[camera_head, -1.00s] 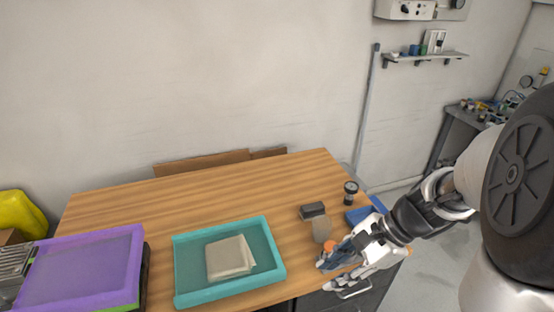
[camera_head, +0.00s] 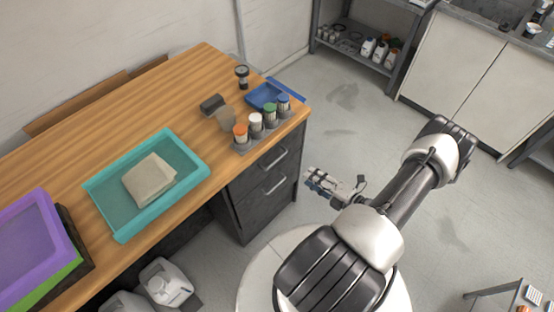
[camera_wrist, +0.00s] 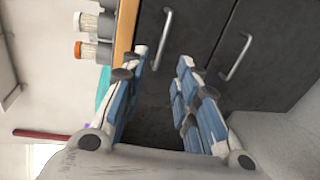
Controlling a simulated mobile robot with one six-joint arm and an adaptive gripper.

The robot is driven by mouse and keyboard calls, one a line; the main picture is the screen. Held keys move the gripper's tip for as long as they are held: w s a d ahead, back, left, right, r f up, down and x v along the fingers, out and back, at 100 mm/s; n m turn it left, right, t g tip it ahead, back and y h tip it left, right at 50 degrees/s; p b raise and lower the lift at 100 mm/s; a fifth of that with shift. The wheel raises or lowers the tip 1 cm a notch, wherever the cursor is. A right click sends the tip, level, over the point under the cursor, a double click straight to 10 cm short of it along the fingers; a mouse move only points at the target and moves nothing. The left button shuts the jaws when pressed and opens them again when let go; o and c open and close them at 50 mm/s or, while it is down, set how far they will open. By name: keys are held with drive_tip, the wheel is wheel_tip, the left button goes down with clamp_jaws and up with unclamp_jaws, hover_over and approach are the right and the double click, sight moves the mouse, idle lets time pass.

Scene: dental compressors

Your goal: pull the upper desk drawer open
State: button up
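The desk's dark drawer unit is under the right end of the wooden desk. The upper drawer (camera_head: 250,175) looks shut, with a metal bar handle (camera_head: 274,158). The lower drawer has a similar handle (camera_head: 275,186). My gripper (camera_head: 310,177) is in front of the drawer fronts, to their right, with a visible gap. In the wrist view my gripper (camera_wrist: 164,62) is open and empty. The upper handle (camera_wrist: 165,25) lies ahead, roughly between the fingertips; the lower handle (camera_wrist: 238,57) is right of the fingers.
A rack of several capped bottles (camera_head: 256,124) stands at the desk edge above the drawers, beside a blue tray (camera_head: 264,95). A teal tray (camera_head: 118,225) holds a folded cloth (camera_head: 150,180). A purple tray (camera_head: 35,250) is at left.

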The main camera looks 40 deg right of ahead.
drive_tip(key=b, duration=0.3)
approach(279, 157)
drive_tip(key=shift+m+h, duration=0.3)
drive_tip(key=shift+m, duration=0.1)
drive_tip(key=x, duration=1)
drive_tip(key=shift+a+f, duration=0.3)
drive_tip(key=shift+c, duration=0.5)
clamp_jaws()
